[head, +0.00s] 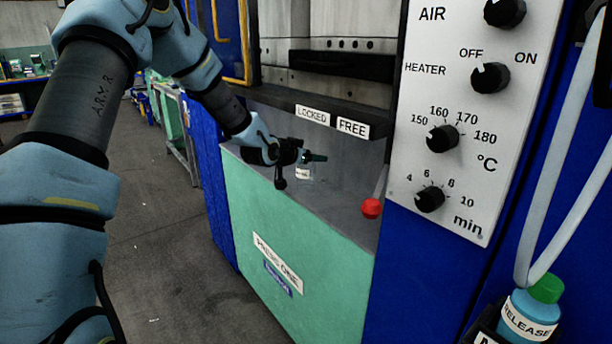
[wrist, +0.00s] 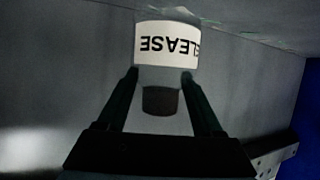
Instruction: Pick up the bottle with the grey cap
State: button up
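The bottle with the grey cap shows in the wrist view, with a white label (wrist: 166,44) whose "RELEASE" lettering appears upside down. Its dark grey cap (wrist: 161,100) lies between the two fingers. In the head view a small bottle (head: 303,173) stands on the grey press ledge, partly hidden by my gripper (head: 314,157). My gripper, also in the wrist view (wrist: 160,75), has its fingers apart, one on each side of the cap, with visible gaps beside it. The fingertips reach the bottle's shoulder; whether they touch it I cannot tell.
The press ledge (head: 345,215) is enclosed by walls and a dark bar above. A red-knobbed lever (head: 371,208) stands right of the bottle. A control panel (head: 465,110) is farther right. Another RELEASE bottle with a green cap (head: 546,289) sits in a holder at lower right.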

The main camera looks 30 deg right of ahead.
grip_shut()
dwell(0.3)
dwell(0.3)
